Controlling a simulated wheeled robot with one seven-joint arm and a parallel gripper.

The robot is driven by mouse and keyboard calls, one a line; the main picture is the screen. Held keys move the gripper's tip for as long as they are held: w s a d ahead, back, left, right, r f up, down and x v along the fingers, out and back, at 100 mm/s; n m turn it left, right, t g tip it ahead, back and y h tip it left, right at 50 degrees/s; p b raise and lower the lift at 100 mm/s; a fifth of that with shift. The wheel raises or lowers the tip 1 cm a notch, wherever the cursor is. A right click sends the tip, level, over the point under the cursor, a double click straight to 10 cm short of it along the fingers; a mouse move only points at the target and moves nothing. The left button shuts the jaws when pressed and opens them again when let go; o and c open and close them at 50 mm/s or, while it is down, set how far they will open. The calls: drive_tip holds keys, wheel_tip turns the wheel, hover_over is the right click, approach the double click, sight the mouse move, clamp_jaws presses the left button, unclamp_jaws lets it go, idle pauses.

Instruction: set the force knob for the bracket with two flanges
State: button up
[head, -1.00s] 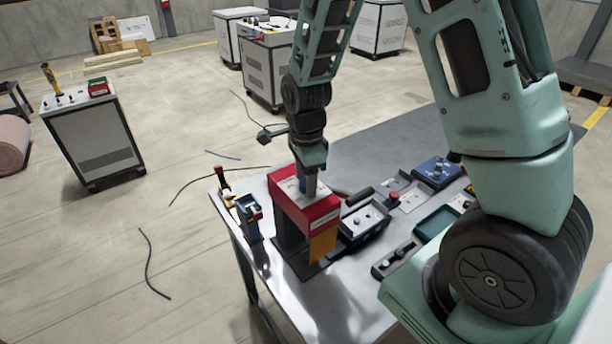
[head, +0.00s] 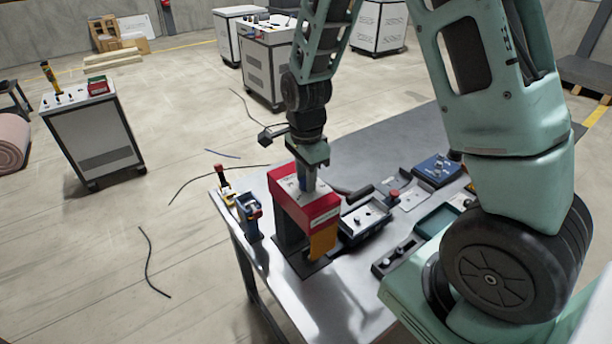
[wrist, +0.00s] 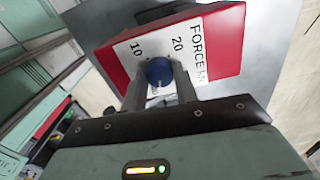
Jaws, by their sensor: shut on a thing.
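The force knob (wrist: 160,72) is a blue round knob with a pale pointer mark. It sits on the white top plate of a red press head (wrist: 226,52). The plate reads FORCE, with the numbers 10 and 20 beside the knob. In the head view the red press head (head: 318,212) stands at the table's near left part. My gripper (wrist: 160,85) is shut on the knob from above, one finger on each side. It also shows in the head view (head: 308,186), pointing down. I cannot make out a bracket with two flanges for certain.
The metal table (head: 285,297) carries a blue clamp-like tool (head: 249,214) left of the press, a grey fixture (head: 366,218) to its right, and a blue box with knobs (head: 437,170) farther right. A white cabinet (head: 90,140) stands on the floor at left.

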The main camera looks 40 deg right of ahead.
drive_tip(key=n, duration=0.4)
drive_tip(key=shift+n+b, duration=0.3)
drive_tip(key=n, duration=0.3)
drive_tip(key=shift+n+b, duration=0.3)
drive_tip(key=shift+n, duration=0.1)
drive_tip(key=n, duration=0.8)
drive_tip(key=shift+w+b, duration=0.1)
drive_tip(key=shift+b, duration=0.2)
drive_tip(key=n, duration=0.3)
drive_tip(key=shift+r+n, duration=0.1)
drive_tip(key=shift+n, duration=0.3)
drive_tip(key=n+p, duration=0.1)
drive_tip(key=n, duration=0.2)
drive_tip(key=n+p, duration=0.2)
drive_tip(key=n, duration=0.4)
drive_tip(key=shift+n, duration=0.4)
